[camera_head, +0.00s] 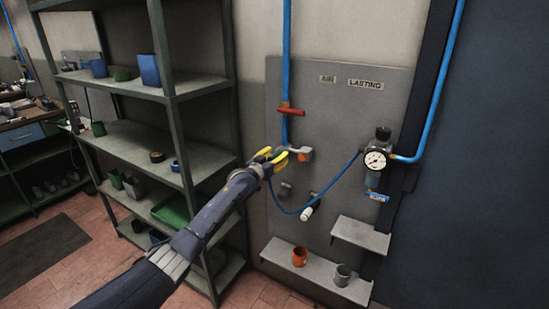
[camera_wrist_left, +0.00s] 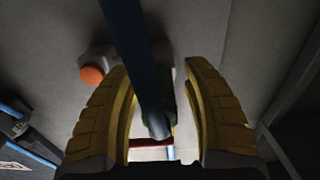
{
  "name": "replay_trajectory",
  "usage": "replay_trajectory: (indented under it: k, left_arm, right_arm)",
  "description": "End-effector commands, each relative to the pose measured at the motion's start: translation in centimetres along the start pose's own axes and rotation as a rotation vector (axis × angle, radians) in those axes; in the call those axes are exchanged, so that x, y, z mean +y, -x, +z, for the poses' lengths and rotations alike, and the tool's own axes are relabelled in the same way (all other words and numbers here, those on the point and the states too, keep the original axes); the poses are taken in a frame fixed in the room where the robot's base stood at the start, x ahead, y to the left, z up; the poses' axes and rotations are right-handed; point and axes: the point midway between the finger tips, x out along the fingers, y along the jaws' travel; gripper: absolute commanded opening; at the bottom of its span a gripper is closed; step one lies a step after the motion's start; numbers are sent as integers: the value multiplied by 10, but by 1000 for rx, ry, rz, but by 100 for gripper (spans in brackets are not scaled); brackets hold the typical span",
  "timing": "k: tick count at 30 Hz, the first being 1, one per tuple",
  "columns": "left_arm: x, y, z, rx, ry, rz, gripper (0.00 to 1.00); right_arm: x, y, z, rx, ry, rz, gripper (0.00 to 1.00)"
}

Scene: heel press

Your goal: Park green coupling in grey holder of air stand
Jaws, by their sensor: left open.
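My left gripper (camera_head: 275,157) has yellow fingers and reaches the wall panel at the upper end of the looping blue hose. In the left wrist view the open fingers (camera_wrist_left: 163,105) stand on both sides of the hose (camera_wrist_left: 140,50). A dark green part, apparently the green coupling (camera_wrist_left: 171,102), shows between them by a pale metal tip; it is mostly hidden behind the hose. Whether the fingers touch it I cannot tell. A small grey block (camera_head: 286,188), possibly the grey holder, sits on the panel below the gripper. My right gripper is not in view.
An orange-ended grey fitting (camera_head: 303,154) is just right of the gripper; a red valve handle (camera_head: 291,111) is above. A white-ended piece (camera_head: 307,213) hangs lower. A gauge (camera_head: 376,160) stands right. Orange (camera_head: 299,257) and grey cups (camera_head: 342,274) stand on a ledge. Shelving (camera_head: 170,90) is left.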

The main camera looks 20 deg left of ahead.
Motion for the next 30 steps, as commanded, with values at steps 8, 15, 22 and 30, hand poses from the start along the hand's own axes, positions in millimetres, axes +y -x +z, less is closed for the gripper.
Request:
replay_trajectory:
  k: [8, 15, 22, 30]
  left_arm:
    - [0, 0, 0, 0, 1, 0, 49]
    - [0, 0, 0, 0, 1, 0, 30]
    - [0, 0, 0, 0, 0, 0, 3]
    - [0, 0, 0, 0, 0, 0, 0]
  right_arm:
    - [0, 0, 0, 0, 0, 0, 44]
    - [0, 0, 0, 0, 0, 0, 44]
    - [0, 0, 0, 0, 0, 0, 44]
    - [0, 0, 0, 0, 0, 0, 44]
